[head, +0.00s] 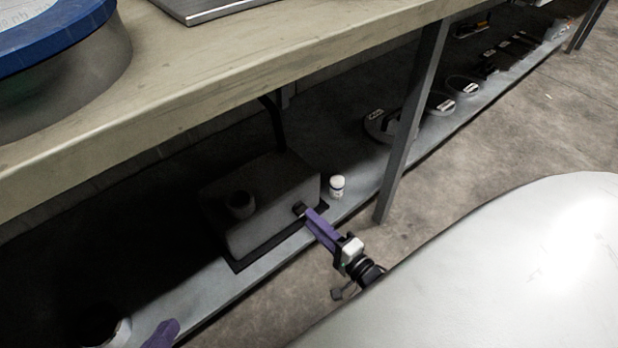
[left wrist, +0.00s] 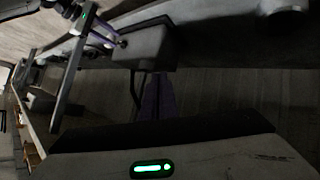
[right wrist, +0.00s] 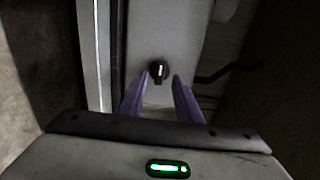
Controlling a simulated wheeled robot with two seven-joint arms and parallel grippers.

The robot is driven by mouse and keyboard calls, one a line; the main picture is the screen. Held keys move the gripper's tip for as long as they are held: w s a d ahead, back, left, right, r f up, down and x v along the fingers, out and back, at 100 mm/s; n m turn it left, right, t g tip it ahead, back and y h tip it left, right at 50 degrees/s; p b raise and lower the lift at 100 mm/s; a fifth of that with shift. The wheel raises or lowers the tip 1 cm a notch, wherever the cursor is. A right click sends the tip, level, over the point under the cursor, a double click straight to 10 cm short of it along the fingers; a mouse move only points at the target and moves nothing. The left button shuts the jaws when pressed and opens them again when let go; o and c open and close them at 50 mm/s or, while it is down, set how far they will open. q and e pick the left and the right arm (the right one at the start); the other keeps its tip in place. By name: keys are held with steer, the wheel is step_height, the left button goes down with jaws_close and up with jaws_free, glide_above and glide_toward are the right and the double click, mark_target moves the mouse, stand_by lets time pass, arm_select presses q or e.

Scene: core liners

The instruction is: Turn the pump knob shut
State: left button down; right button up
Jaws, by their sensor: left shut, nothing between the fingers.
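The pump (head: 262,195) is a grey box on the low shelf under the bench, with a dark round fitting on top. Its small black knob (right wrist: 158,73) sits on the front face and carries a pale mark that runs roughly up and down in the right wrist view. My right gripper (right wrist: 162,77) is open, with one purple finger on each side of the knob's line; I cannot tell whether the tips touch it. In the head view the right gripper (head: 309,213) points at the knob. My left gripper (head: 168,328) is shut and empty, left of the pump.
A small white jar (head: 337,186) stands right of the pump, close to my right gripper. A grey bench leg (head: 412,125) rises further right. The bench top (head: 230,75) overhangs the shelf. Several round items lie along the far shelf.

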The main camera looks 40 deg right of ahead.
mark_target(301, 210)
arm_select(q)
steer(key=shift+d+r, duration=0.15)
steer(key=shift+r, duration=0.1)
arm_select(e)
steer(key=shift+w+a, duration=0.1)
steer(key=shift+w, duration=1.1)
jaws_close()
